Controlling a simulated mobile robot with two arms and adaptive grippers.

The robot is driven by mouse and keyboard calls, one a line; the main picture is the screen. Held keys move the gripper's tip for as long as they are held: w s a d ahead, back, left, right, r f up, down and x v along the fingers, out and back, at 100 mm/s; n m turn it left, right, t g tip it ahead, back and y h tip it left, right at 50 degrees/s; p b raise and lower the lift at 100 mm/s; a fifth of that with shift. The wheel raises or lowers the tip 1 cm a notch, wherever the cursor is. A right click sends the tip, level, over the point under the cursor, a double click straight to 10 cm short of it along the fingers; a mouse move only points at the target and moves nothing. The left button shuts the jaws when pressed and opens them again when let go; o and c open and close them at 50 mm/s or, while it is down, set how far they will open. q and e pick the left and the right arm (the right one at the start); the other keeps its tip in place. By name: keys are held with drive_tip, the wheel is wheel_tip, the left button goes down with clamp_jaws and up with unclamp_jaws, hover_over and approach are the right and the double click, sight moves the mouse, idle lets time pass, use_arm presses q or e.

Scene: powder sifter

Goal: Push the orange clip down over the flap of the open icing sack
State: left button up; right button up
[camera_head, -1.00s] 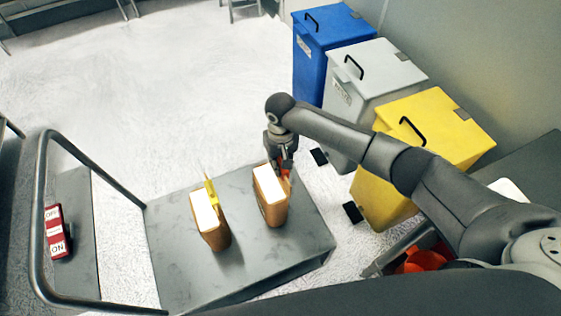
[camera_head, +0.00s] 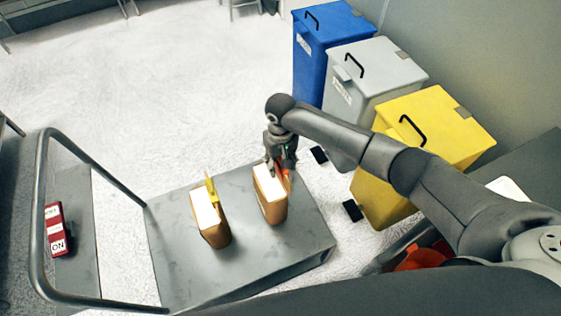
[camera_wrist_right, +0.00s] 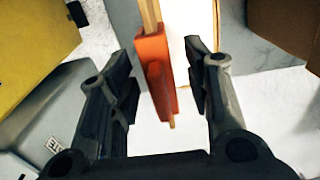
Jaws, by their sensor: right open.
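Two tan sacks with white tops stand upright on the cart. The right sack (camera_head: 273,204) has the orange clip (camera_head: 285,178) at its back right upper edge. My right gripper (camera_head: 279,166) is just above that edge, pointing down. In the wrist view the orange clip (camera_wrist_right: 156,72) sits between the two spread fingers of my right gripper (camera_wrist_right: 160,85), with gaps on both sides. A tan strip runs along the clip and sticks out at both ends. How deep the clip sits on the flap I cannot tell. My left gripper is out of view.
Blue (camera_head: 315,70), grey (camera_head: 350,100) and yellow bins (camera_head: 440,125) stand behind right. The cart's right end is bare.

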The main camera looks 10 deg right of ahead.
wheel_tip(320, 180, up, 12)
drive_tip(key=s+a+f+n+y, duration=0.1)
drive_tip(key=s+a+f, duration=0.1)
drive_tip(key=s, duration=0.2)
drive_tip(key=s+a+f+t+y, duration=0.1)
drive_tip(key=s+f, duration=0.1)
drive_tip(key=s, duration=0.2)
drive_tip(key=s+a+f+n+y, duration=0.1)
drive_tip(key=s+a+f, duration=0.15)
drive_tip(key=s, duration=0.25)
drive_tip(key=s+d+m+t+h, duration=0.2)
drive_tip(key=s+d+t+h, duration=0.1)
drive_tip(key=s+d, duration=1.2)
wheel_tip(320, 180, down, 26)
drive_tip(key=g, duration=0.2)
drive_tip(key=s+d+f+g, duration=0.1)
drive_tip(key=s+d+f, duration=0.2)
drive_tip(key=s+f, duration=1.2)
drive_tip(key=shift+s+f, duration=0.4)
drive_tip(key=shift+s, duration=0.7)
